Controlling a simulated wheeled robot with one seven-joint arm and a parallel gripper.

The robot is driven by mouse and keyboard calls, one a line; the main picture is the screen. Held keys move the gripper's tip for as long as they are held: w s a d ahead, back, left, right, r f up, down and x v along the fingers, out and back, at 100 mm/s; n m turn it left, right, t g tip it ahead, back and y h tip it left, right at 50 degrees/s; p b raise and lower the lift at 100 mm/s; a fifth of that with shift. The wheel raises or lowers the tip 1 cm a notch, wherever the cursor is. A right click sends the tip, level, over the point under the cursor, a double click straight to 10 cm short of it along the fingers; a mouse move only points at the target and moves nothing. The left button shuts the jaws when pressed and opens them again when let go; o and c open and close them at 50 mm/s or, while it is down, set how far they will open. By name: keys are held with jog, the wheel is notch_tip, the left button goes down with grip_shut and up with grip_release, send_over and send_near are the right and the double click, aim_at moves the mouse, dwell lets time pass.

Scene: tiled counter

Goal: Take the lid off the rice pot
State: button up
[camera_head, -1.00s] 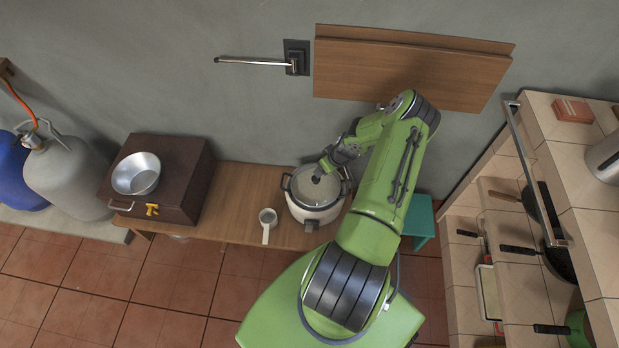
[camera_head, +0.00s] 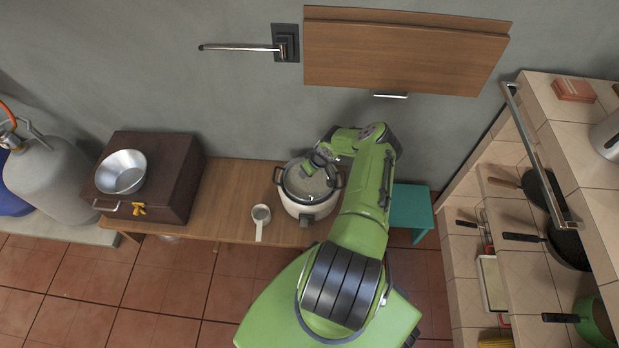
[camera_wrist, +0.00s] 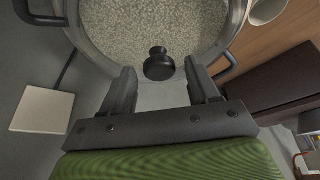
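The rice pot (camera_head: 306,210) is white with dark side handles and stands on a low wooden table. Its clear lid (camera_head: 298,180) sits on it, and rice shows through the glass in the wrist view. The lid's round black knob (camera_wrist: 158,66) is in the middle of the lid. My gripper (camera_wrist: 162,76) is open over the lid, its two fingers on either side of the knob with gaps to it. The knob is at or just beyond the fingertips; the exact depth is hard to tell. In the head view my gripper (camera_head: 314,168) partly covers the lid.
A white measuring cup (camera_head: 261,215) lies on the wooden table (camera_head: 230,195) left of the pot. Farther left, a metal bowl (camera_head: 122,172) sits on a brown box (camera_head: 168,170). A teal stool (camera_head: 411,208) and tiled shelves with pans are at right.

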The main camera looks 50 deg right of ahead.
grip_shut()
jog(key=shift+r, duration=0.1)
notch_tip(320, 180, up, 10)
jog(key=p, duration=0.3)
